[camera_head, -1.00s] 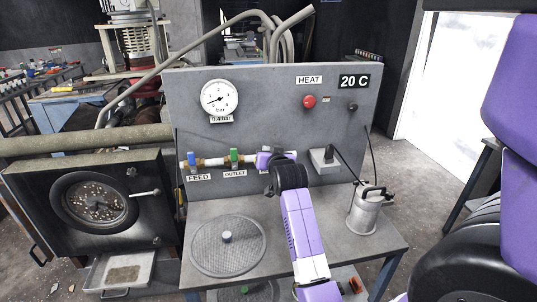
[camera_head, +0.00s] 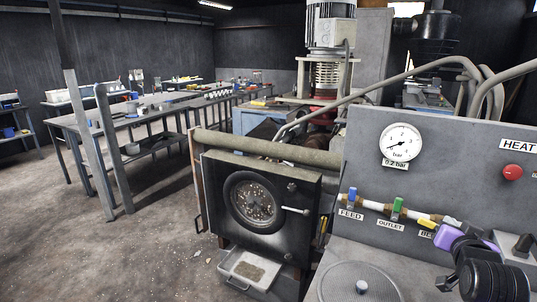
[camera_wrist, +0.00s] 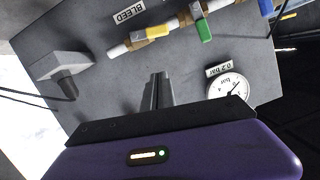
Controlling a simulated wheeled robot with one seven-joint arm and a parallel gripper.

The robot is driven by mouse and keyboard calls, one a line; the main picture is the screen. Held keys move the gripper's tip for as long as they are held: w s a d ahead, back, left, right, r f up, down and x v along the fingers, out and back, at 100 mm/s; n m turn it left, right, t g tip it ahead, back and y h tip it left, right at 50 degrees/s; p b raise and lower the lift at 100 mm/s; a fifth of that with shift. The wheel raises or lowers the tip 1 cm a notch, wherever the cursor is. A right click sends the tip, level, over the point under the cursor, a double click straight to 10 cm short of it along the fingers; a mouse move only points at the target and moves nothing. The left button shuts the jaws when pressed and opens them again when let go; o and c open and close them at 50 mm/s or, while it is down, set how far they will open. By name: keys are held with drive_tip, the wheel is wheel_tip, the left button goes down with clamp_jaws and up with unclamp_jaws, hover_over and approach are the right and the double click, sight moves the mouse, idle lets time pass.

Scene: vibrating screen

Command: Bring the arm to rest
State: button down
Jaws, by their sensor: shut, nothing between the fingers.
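My gripper (camera_wrist: 158,92) shows in the wrist view as dark fingers held together, with nothing between them. It points at the grey panel (camera_wrist: 190,70), which carries a pipe with blue, green and yellow valve handles. In the head view my purple and black arm (camera_head: 470,250) is at the lower right, in front of the panel near the BLEED label. My fingertips cannot be made out there. The gauge (camera_head: 401,142) reads 0.2 bar and also shows in the wrist view (camera_wrist: 228,88).
A grey bench with a round mesh lid (camera_head: 345,285) lies below the panel. A dark box with a round window (camera_head: 254,203) stands left of it, with a metal tray (camera_head: 250,269) below. Long tables (camera_head: 150,115) stand at the back left. The floor at left (camera_head: 120,240) is clear.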

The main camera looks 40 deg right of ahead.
drive_tip(key=w+a+r+n+t+h, duration=0.2)
drive_tip(key=a+r+t, duration=0.1)
drive_tip(key=r, duration=0.2)
drive_tip(key=a+f+n+t+y, duration=0.3)
drive_tip(key=a+f+n, duration=0.15)
drive_tip(key=a, duration=0.75)
drive_tip(key=a+f+n+t+y, duration=0.3)
drive_tip(key=a+f+t, duration=0.15)
drive_tip(key=a, duration=0.85)
drive_tip(key=s+a+f+n+g+y+b, duration=0.1)
drive_tip(key=s+a+f+y, duration=0.3)
drive_tip(key=s+a, duration=0.4)
drive_tip(key=s+a+f+n+g+y, duration=0.2)
drive_tip(key=s+a+f+y, duration=0.3)
drive_tip(key=s+a, duration=0.3)
drive_tip(key=a+n, duration=0.1)
drive_tip(key=a, duration=0.2)
drive_tip(key=shift+s+a+f+n+b, duration=0.2)
drive_tip(key=shift+s+n+b, duration=0.1)
drive_tip(key=shift+n+b, duration=0.05)
